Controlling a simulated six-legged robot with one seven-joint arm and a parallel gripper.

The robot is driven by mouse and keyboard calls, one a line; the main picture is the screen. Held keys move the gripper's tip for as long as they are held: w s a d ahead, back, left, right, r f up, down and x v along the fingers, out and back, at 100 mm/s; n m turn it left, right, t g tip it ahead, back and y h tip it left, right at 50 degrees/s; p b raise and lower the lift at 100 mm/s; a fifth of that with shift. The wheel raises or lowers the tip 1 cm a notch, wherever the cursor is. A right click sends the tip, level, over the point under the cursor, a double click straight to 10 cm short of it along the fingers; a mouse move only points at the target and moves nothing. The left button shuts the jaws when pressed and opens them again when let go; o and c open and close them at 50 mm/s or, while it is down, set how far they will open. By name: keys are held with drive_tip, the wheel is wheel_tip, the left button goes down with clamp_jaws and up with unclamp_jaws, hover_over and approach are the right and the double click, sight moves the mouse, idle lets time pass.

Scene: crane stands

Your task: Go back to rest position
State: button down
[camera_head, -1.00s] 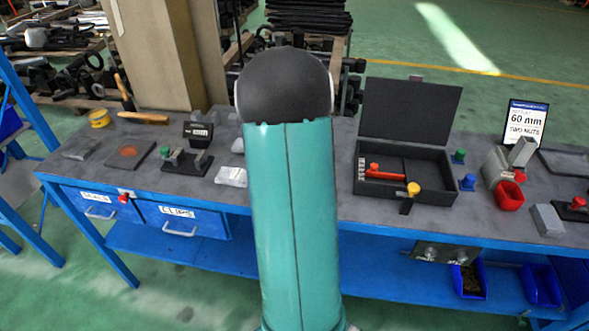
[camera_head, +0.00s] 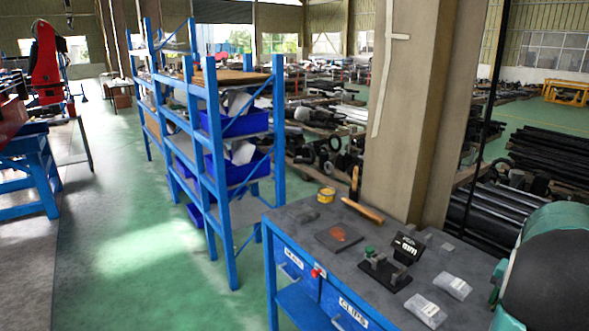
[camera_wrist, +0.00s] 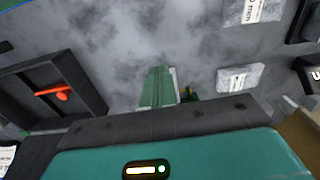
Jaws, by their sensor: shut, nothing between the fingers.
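My gripper (camera_wrist: 158,86) shows in the wrist view as two green fingers, together and empty, above the grey bench top (camera_wrist: 130,40). Nothing is held. In the head view only my teal and black arm shows, at the right edge; the gripper itself is out of that view. An open black case (camera_wrist: 88,75) with a red tool (camera_wrist: 56,91) lies left of the fingers in the wrist view. Two clear labelled bags lie to the right, the nearer one (camera_wrist: 240,78) close to the fingers.

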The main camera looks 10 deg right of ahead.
drive_tip(key=w+a+r+n+t, duration=0.1)
drive_tip(key=w+a+r+n, duration=0.2)
drive_tip(key=a, duration=0.8)
drive_tip(key=w+a+r+n+t, duration=0.1)
drive_tip(key=a+r+n+t, duration=0.3)
drive_tip(key=a, duration=0.8)
drive_tip(key=s+a+r+n, duration=0.1)
drive_tip(key=s+a+n, duration=0.2)
drive_tip(key=a, duration=0.6)
drive_tip(key=s+a+n, duration=0.3)
drive_tip(key=s+a, duration=0.2)
drive_tip(key=a, duration=0.4)
drive_tip(key=shift+s+a+r+t, duration=0.25)
drive_tip(key=shift+s+r+t, duration=0.05)
drive_tip(key=shift+r, duration=0.05)
